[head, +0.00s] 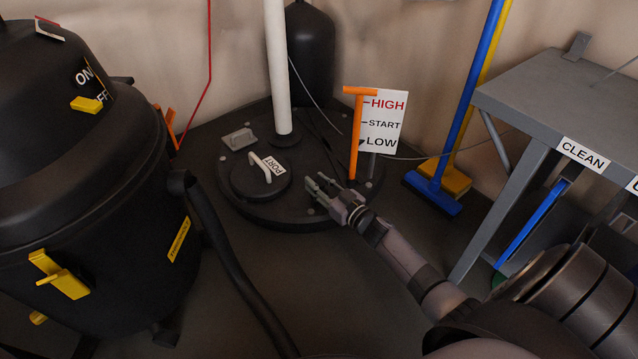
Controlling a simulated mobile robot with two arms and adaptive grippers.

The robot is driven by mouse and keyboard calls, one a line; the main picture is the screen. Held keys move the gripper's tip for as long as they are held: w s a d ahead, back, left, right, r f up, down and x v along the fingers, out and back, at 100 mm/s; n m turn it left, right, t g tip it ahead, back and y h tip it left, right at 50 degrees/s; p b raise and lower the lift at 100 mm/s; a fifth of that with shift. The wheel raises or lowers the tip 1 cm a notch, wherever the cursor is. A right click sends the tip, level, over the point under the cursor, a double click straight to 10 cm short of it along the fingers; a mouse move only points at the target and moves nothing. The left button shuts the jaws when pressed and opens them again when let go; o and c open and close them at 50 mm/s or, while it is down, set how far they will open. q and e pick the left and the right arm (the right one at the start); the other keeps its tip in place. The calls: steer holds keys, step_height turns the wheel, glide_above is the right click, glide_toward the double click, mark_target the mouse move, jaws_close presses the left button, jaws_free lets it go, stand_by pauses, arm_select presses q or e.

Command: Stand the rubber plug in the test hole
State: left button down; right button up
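My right gripper (317,180) reaches in from the lower right, low over the right part of the round black base (280,220). Its two fingers point up and left and show apart, with a small gap between them. I see nothing clearly held in it. I cannot make out the rubber plug or the test hole; they may be hidden or too small and dark to tell. My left gripper is not in view.
On the base are a lid (250,184) with a white handle labelled PORT, a white pipe (278,70) and an orange lever (356,135) beside a HIGH/START/LOW sign (384,121). A black vacuum (90,200) stands left, brooms (462,120) and a grey table (570,100) right.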

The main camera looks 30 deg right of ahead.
steer(key=o, duration=0.5)
steer(key=s, duration=0.4)
steer(key=s+d, duration=0.1)
steer(key=s, duration=0.7)
steer(key=shift+d, duration=0.3)
